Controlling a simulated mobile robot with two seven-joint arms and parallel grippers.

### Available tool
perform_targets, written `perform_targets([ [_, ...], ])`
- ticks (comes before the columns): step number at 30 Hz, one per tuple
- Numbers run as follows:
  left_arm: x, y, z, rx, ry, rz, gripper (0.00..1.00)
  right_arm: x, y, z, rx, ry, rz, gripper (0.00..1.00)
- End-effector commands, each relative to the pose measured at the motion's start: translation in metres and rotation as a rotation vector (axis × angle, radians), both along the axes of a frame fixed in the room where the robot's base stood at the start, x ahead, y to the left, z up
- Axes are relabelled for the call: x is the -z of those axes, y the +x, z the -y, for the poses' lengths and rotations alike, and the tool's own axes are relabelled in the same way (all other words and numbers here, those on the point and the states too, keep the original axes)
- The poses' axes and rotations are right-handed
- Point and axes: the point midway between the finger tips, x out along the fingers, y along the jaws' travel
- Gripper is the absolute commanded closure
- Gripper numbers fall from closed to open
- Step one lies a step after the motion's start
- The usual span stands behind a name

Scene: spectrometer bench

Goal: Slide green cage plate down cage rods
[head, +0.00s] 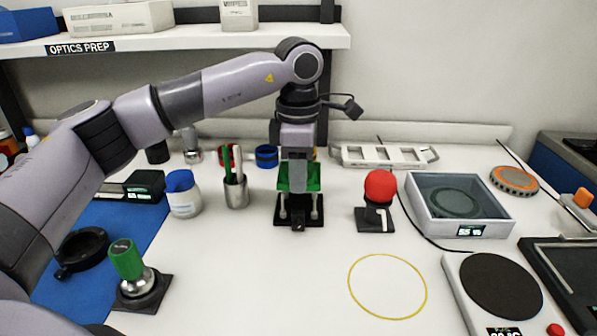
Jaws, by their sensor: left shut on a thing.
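The green cage plate (314,177) is in the middle of the head view, level across the upright cage rods (314,208). The rods stand on a black base (291,221) on the white bench. My left gripper (298,180) comes down from above and is shut on the green plate. The gripper covers the plate's middle, so its holes and the rod tops are hidden. The plate sits above the base with bare rod showing below it. My right gripper is not in the view.
A red ball on a black stand (380,187) is right of the rods. A pen cup (237,194) and a white jar (183,200) are to the left. A green-topped post (127,259) stands front left. The bench around the yellow ring (350,284) is clear.

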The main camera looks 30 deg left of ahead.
Motion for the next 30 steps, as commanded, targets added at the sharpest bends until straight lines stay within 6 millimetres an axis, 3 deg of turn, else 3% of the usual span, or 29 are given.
perform_targets([
  [30, 0.023, 0.000, 0.000, 0.000, -0.001, 0.000, 1.00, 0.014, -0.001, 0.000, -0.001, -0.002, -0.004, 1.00],
])
